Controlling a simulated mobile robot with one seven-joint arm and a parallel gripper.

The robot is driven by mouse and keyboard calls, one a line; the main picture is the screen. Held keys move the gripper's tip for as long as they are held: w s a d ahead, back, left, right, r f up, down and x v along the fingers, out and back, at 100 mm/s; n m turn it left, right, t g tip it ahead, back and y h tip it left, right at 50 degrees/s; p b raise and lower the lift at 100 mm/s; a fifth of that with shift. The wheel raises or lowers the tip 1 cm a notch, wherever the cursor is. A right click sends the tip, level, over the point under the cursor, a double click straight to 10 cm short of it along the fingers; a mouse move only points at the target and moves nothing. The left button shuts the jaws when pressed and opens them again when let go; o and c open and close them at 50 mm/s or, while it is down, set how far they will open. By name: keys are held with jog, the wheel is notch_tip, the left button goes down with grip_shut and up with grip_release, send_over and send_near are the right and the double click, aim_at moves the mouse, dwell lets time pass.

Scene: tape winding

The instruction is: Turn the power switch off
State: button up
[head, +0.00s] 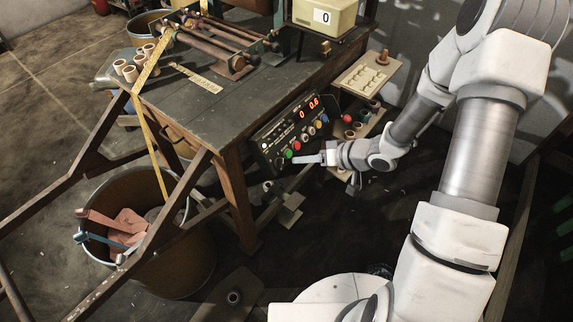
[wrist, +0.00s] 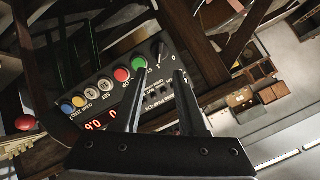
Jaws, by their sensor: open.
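The control panel (head: 272,135) is a black box on the front of the wooden bench, with lit red digits. In the wrist view the panel (wrist: 150,110) appears turned around, with a row of coloured buttons. A black rotary knob with a pale pointer line, apparently the power switch (wrist: 158,50), is at the row's end beside the green button (wrist: 139,63). A "0" mark shows near it; its exact setting is unclear. My gripper (head: 297,160) is open and empty in front of the panel's lower end. In the wrist view my gripper's fingers (wrist: 160,73) straddle the knob's line of sight; contact cannot be told.
The red button (wrist: 122,75) and several others continue along the panel. A shelf with spools (head: 362,118) is to the right of the panel. A foot pedal (head: 290,205) is below. A large bin (head: 170,265) stands at the left, beside a slanted wooden frame (head: 180,215).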

aim_at(283, 162)
jog(key=b+x, duration=0.2)
jog(key=x, duration=0.6)
jog(key=shift+c, duration=0.2)
grip_shut()
